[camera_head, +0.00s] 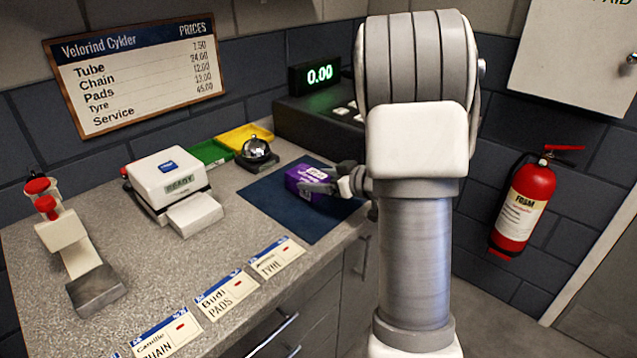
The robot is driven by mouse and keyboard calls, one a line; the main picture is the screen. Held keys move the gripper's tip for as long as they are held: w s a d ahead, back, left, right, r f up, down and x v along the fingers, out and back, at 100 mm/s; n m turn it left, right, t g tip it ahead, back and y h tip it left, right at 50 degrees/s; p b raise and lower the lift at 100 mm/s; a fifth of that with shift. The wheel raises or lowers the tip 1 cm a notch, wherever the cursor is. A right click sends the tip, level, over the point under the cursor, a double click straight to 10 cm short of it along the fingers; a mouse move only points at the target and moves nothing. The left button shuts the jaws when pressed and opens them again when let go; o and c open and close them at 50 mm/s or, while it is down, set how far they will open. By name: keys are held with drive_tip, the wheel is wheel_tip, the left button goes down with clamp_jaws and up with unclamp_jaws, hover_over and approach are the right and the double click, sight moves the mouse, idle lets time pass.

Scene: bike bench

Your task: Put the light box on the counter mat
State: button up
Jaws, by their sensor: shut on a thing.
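A small purple box (303,178) with white lettering is at the dark blue counter mat (278,207), over its upper right part. It seems to rest on the mat or sit just above it; I cannot tell which. My gripper (322,184) is shut on the purple box from its right side. My arm stands in front and hides the mat's right edge and part of the counter behind. The box's lettering is too small to read surely.
A white printer (168,180) stands left of the mat. A bell (257,150), green tray (208,153) and yellow tray (243,135) are behind it. A register (300,112) stands at the back. Several tags, one reading PADS (227,296), line the front edge. A fire extinguisher (523,205) hangs at right.

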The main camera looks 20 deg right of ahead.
drive_tip(key=o, duration=1.3)
